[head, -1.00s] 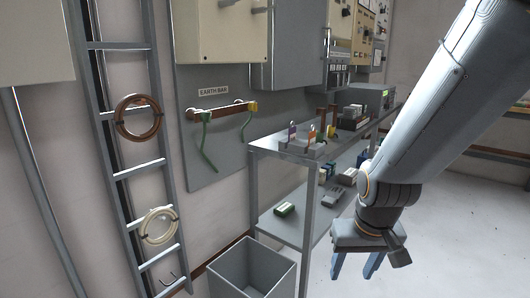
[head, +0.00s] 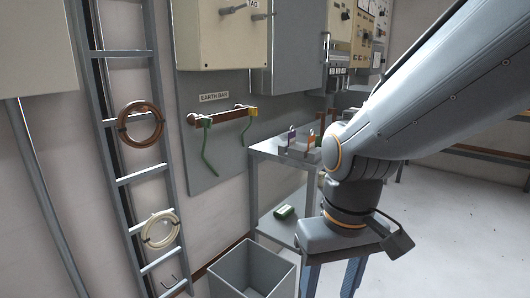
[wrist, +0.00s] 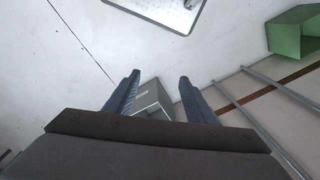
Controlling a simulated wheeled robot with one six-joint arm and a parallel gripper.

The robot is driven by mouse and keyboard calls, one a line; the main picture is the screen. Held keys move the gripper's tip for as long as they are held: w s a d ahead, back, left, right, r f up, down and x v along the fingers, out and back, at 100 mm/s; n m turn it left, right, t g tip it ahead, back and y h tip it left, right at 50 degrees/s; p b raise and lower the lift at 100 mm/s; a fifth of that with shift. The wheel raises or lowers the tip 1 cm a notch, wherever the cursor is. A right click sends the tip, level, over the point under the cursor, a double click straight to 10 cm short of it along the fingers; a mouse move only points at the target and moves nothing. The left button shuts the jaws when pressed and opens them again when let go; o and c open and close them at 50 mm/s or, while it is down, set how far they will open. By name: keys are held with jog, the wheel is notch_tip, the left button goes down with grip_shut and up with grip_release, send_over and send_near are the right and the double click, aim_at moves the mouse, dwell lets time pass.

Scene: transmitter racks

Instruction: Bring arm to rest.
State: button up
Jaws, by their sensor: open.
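My gripper (head: 330,284) hangs at the end of my arm at the lower right of the head view, fingers pointing down, in front of the shelf unit. In the wrist view its two blue-grey fingers (wrist: 158,82) stand apart with nothing held between them. A grey box (wrist: 153,98) shows beyond the fingers in the wrist view, apart from them. My arm hides much of the shelf unit in the head view.
A grey bin (head: 251,275) stands on the floor left of my gripper. The metal shelf unit (head: 266,150) stands behind it. A ladder rack (head: 138,176) and earth bar (head: 222,119) are on the wall. A green box (wrist: 288,40) shows in the wrist view. Floor at right is clear.

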jog(key=d+r+m+p, duration=0.2)
jog(key=d+r+p, duration=0.6)
jog(key=p, duration=0.8)
jog(key=shift+s+d+r+m+h, duration=0.15)
jog(key=shift+d+r+m+h, duration=0.2)
jog(key=shift+r, duration=0.4)
